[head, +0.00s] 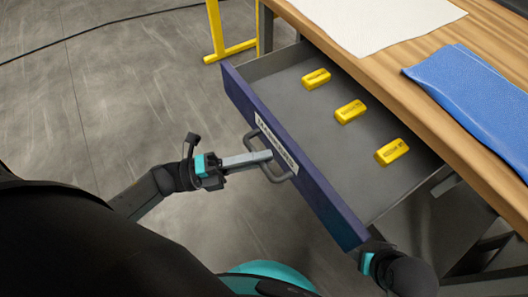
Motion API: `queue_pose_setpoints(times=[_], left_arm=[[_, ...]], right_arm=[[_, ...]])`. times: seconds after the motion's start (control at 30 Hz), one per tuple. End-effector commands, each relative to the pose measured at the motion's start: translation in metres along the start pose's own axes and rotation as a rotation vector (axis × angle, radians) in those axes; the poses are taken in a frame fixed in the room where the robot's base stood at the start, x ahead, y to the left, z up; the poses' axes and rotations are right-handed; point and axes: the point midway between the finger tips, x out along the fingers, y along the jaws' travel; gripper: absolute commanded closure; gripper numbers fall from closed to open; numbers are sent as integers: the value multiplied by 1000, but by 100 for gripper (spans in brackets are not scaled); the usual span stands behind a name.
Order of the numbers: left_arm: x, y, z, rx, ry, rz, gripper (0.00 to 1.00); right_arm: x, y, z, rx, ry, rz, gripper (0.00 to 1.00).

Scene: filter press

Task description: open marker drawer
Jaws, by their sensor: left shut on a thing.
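The marker drawer (235,84) has a dark blue front and a grey tray. It stands pulled out from under the wooden bench. A white label with dark print sits on its front, partly hidden behind the grey bar handle (283,177). Inside lie three yellow blocks: one far (315,79), one middle (350,112), one near (392,152). My left gripper (266,157) is shut on the handle. My right arm (392,268) shows at the drawer's near end; its fingertips are hidden.
The wooden bench top (400,62) carries a white sheet (375,18) and a folded blue cloth (475,95). A yellow stand (217,32) and a dark cable (110,22) are on the grey floor. The floor left of the drawer is mostly clear.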

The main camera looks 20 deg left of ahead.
Motion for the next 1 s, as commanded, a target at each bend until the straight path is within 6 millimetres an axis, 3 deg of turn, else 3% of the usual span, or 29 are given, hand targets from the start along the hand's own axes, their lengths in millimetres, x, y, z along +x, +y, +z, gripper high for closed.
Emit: queue_pose_setpoints(times=[0.2, 0.23, 0.5, 1.0], left_arm=[[0, 1, 0, 1, 0, 4, 100], [0, 1, 0, 1, 0, 4, 80], [0, 0, 0, 1, -1, 1, 53], [-4, 0, 0, 0, 0, 2, 53]], right_arm=[[0, 0, 0, 0, 0, 0, 45], [0, 0, 0, 0, 0, 0, 45], [0, 0, 0, 0, 0, 0, 45], [-1, 0, -1, 1, 1, 0, 45]])
